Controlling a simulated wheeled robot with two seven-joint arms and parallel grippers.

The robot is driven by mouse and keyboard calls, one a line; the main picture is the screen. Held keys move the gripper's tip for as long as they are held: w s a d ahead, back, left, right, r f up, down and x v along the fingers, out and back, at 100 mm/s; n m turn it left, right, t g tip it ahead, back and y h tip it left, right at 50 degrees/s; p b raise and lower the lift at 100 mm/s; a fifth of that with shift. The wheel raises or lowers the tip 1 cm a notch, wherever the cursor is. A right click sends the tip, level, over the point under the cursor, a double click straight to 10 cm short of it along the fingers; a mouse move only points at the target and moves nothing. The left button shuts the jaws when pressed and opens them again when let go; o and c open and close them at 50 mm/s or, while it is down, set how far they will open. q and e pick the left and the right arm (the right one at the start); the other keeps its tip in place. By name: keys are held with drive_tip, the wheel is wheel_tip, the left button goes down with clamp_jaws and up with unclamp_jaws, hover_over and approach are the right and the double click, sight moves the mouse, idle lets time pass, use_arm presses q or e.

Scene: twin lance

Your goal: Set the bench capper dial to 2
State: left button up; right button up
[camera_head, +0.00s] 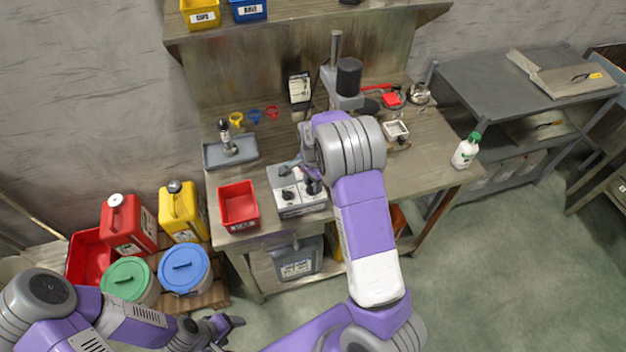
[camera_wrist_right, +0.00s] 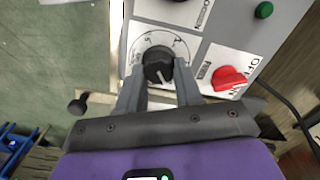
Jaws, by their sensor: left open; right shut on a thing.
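A grey control box (camera_head: 300,205) with white labelled panels and black dials sits at the bench's front edge. In the right wrist view, a black dial (camera_wrist_right: 158,63) stands on a white panel with a printed arc scale. A light mark on its lower part points down towards my gripper; the scale figures are too small to read. My right gripper (camera_wrist_right: 158,88) is shut on this dial, one finger at each side. In the head view its arm partly covers the box. My left gripper (camera_head: 228,324) is open and empty, low in front of the bench, away from the box.
Beside the held dial are a red power switch (camera_wrist_right: 230,78), a green button (camera_wrist_right: 264,10) and another black dial (camera_wrist_right: 180,1). A red bin (camera_head: 238,204) stands left of the box. A white bottle (camera_head: 466,151) stands at the bench's right end.

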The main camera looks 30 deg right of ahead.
drive_tip(key=shift+m, duration=0.4)
drive_tip(key=o, duration=1)
drive_tip(key=shift+o, duration=0.2)
wheel_tip(320, 180, up, 8)
drive_tip(key=shift+f+p, duration=0.15)
drive_tip(key=shift+p, duration=0.4)
drive_tip(key=shift+s+f, duration=0.1)
